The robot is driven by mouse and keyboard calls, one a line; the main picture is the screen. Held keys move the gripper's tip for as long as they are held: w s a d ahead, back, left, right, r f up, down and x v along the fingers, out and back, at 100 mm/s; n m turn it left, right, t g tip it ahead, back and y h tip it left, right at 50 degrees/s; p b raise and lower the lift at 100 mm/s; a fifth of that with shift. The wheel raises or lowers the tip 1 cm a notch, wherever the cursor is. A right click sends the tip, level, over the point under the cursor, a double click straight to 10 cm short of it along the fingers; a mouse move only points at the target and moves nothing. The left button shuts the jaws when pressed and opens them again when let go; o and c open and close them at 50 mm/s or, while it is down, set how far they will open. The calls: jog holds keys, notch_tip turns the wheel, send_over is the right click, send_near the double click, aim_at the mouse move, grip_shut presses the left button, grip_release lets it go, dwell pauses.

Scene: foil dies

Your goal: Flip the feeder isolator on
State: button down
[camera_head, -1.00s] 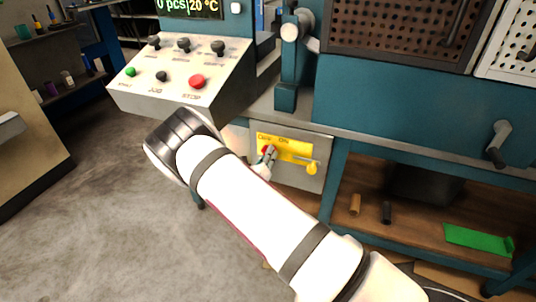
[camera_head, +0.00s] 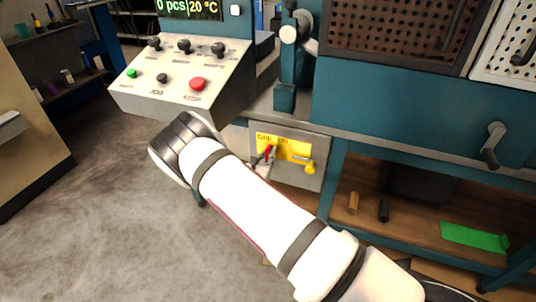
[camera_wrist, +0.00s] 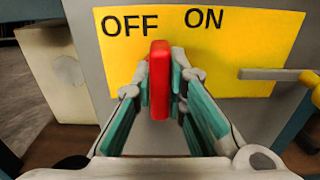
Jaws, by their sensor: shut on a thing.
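The feeder isolator's red lever (camera_wrist: 159,80) stands out in front of a yellow plate (camera_wrist: 240,60) marked OFF and ON. In the wrist view it appears upright, between the two words. My gripper (camera_wrist: 160,88) is shut on it, one teal-padded finger on each side. In the head view the red lever (camera_head: 268,152) shows small beside my gripper (camera_head: 264,161), in front of the yellow plate (camera_head: 291,145). My wrist and fingers partly hide it there.
A yellow-knobbed grey handle (camera_head: 310,168) juts out right of the plate. A sloped control console (camera_head: 185,85) with buttons stands above left. A shelf with a green tray (camera_head: 473,237) and small cylinders lies to the right. Open floor is at left.

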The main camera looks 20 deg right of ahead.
dwell(0.4)
jog(key=c, duration=1.6)
grip_release()
jog(key=v, duration=1.2)
